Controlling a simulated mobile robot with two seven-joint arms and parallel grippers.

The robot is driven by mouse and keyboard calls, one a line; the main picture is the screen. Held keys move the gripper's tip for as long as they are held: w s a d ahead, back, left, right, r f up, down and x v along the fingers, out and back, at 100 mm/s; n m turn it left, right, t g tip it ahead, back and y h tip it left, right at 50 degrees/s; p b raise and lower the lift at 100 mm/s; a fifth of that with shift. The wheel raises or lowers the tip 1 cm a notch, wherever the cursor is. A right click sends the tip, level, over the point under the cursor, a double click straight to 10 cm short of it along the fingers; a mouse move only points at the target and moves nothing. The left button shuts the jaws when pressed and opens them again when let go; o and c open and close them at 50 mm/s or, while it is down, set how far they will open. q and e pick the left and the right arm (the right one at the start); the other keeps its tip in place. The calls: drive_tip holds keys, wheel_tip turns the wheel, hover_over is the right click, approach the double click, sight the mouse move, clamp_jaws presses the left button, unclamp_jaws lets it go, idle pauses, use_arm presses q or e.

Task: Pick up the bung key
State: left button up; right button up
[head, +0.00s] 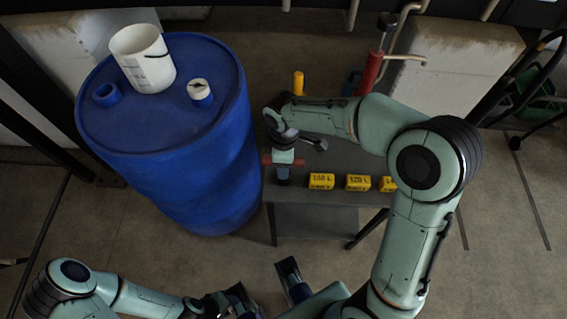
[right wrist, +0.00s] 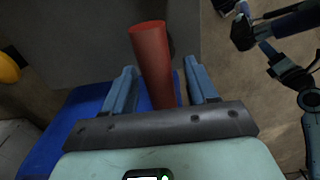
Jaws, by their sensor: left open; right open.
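The bung key (head: 268,161) shows as a red bar at the left end of the grey table, mostly hidden by my right gripper (head: 283,176). In the right wrist view the red bar (right wrist: 152,58) stands between the two spread fingers of my right gripper (right wrist: 167,88). My left gripper (head: 266,287) is open and empty at the bottom middle of the head view, away from the table.
A blue drum (head: 190,180) stands just left of the table (head: 330,155), with a white bucket (head: 143,60) on its top. Several yellow blocks (head: 321,181) line the table's front edge. A yellow cylinder (head: 298,83) and a red tool (head: 370,73) stand at its back.

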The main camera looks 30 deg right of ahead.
wheel_tip(320, 180, down, 2)
drive_tip(key=shift+f, duration=0.1)
clamp_jaws()
